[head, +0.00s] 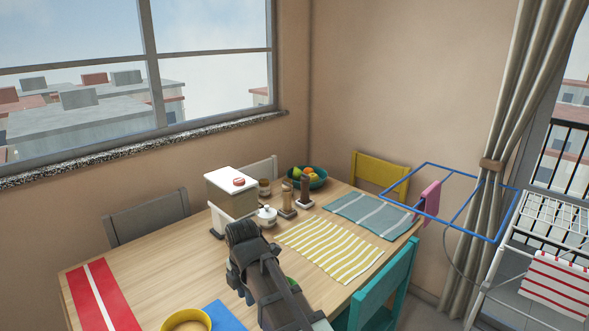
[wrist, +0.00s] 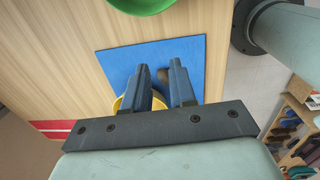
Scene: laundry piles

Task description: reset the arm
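My gripper shows in the wrist view (wrist: 160,66). Its two dark fingers stand apart with a gap between them, and I see nothing held. They are over a blue placemat (wrist: 115,65) on the wooden table (wrist: 60,60). A small grey-brown thing (wrist: 163,75) shows in the gap; I cannot tell what it is. A yellow bowl (wrist: 121,101) is partly hidden behind the fingers. In the head view my dark arm rises over the table, and the fingertips are hard to make out there.
A green bowl (wrist: 142,4) lies beyond the placemat. On the table are a white-topped box (head: 231,180), a white lidded pot (head: 266,215), shakers and a fruit bowl (head: 318,180). Chairs surround it; a teal one (head: 385,285) is close. A blue drying rack (head: 450,205) stands right.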

